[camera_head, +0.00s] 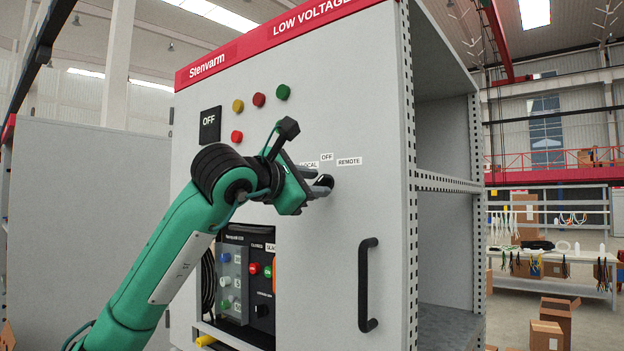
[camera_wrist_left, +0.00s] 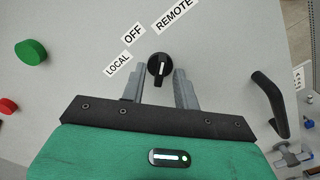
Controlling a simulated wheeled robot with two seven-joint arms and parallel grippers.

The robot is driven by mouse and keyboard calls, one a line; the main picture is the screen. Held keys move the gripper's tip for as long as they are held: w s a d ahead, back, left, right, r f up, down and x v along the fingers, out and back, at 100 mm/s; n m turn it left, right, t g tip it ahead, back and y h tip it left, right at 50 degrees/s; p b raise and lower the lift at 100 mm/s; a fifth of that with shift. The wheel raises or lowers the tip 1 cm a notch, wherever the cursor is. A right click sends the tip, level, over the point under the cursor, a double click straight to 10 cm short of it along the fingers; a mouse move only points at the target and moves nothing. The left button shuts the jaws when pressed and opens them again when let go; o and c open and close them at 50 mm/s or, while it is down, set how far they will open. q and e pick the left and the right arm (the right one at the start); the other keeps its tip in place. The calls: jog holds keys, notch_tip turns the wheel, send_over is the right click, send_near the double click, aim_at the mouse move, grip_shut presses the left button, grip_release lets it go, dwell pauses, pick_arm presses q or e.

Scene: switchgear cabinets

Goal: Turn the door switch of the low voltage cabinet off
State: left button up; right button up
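The door switch is a round black knob (camera_wrist_left: 160,68) on the grey door of the low voltage cabinet (camera_head: 345,110). Labels LOCAL, OFF (camera_wrist_left: 133,35) and REMOTE (camera_wrist_left: 174,15) are set around it. Its white mark appears to point toward REMOTE. My left gripper (camera_wrist_left: 160,82) is open, with one grey finger on each side of the knob and a visible gap to it. In the head view my left gripper (camera_head: 318,187) is at the door just below the labels, partly covering the knob and the LOCAL label. My right gripper is not in view.
A black door handle (camera_head: 366,285) stands out at the lower right of the door. Several coloured buttons and a black OFF plate (camera_head: 210,125) are at the upper left. A recessed control panel (camera_head: 247,280) is below my arm. Open shelving (camera_head: 445,190) is at the right.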

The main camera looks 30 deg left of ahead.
pick_arm(q)
grip_shut()
